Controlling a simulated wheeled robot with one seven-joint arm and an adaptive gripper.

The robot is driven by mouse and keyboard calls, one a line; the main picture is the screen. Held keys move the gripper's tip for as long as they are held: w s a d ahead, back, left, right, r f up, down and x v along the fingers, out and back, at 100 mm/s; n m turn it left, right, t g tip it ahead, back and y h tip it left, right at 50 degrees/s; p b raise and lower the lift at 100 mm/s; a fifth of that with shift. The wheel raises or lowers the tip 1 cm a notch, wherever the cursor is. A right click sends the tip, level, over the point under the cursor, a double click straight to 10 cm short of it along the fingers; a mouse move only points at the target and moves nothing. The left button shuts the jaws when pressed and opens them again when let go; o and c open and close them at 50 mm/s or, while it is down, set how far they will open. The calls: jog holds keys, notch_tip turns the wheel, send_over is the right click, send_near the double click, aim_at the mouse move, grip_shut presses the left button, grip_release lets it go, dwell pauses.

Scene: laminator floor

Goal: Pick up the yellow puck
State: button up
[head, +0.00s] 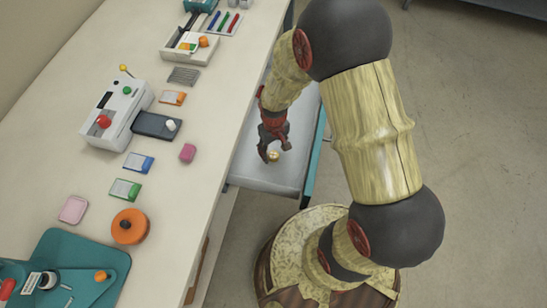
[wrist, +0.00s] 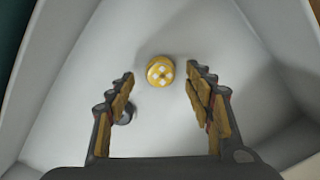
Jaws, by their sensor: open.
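The yellow puck (wrist: 160,71) is a small round piece with a white pattern on top. It lies on the pale floor of a grey open drawer or tray (head: 245,180) beside the table. In the head view the puck (head: 273,156) shows right by my gripper's fingertips. My gripper (head: 268,154) points down into the tray, open and empty. In the wrist view my gripper (wrist: 160,80) has its fingers spread to the left and right of the puck, with gaps on both sides. The height of the fingertips above the tray floor is hard to tell.
A small grey round thing (wrist: 126,113) lies in the tray by the left finger, partly hidden. Tray walls (wrist: 42,70) rise around. The table (head: 190,190) to the left holds a white machine (head: 117,113), an orange round piece (head: 130,226), cards and a teal tray (head: 80,248).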

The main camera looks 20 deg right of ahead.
jog(key=shift+f, duration=0.95)
jog(key=shift+c, duration=0.4)
jog(key=c, duration=1.1)
